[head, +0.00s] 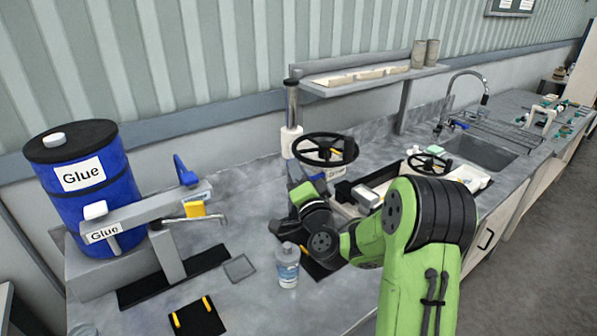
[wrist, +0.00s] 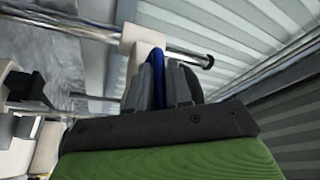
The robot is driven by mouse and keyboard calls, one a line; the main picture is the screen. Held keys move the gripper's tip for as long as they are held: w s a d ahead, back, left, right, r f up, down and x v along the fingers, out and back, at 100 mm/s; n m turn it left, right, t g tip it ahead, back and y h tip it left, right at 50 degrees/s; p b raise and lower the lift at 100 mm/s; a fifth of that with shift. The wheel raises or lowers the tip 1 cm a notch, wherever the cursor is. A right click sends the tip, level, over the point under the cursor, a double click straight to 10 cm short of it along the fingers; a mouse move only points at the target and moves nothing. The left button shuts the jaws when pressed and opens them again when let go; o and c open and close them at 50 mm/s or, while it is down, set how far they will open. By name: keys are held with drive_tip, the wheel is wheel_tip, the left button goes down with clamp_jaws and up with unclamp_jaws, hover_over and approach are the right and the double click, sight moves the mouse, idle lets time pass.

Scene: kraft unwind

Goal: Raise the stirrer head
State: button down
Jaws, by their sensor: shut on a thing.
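A metal post (head: 292,105) with a dark cap stands on the bench, and a white block (head: 290,142), which looks like the stirrer head, sits around it below the top. In the wrist view the white block (wrist: 135,38) is on the metal post (wrist: 186,56), with the dark end cap beyond it. A blue handle (wrist: 159,67) sticks out from the block. My gripper (wrist: 162,80) is shut on the blue handle, one dark finger on each side. In the head view my gripper (head: 303,190) is by the post, partly hidden by my wrist.
A black handwheel (head: 325,149) is right beside the post. A shelf (head: 372,78) hangs behind it. A bottle (head: 287,265) stands in front of my gripper. A blue glue drum (head: 85,185) with a dispenser is on the left. A sink (head: 480,150) is at the right.

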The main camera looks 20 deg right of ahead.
drive_tip(key=shift+r, duration=0.5)
drive_tip(key=c, duration=1.4)
unclamp_jaws()
drive_tip(key=shift+f, duration=0.1)
drive_tip(key=shift+s+f+b, duration=0.2)
drive_tip(key=shift+f+b, duration=0.1)
drive_tip(key=shift+b, duration=0.25)
drive_tip(key=b+v, duration=1.3)
drive_tip(key=v, duration=0.2)
drive_tip(key=shift+b, duration=0.4)
drive_tip(key=shift+s+a, duration=0.1)
drive_tip(key=shift+s, duration=0.05)
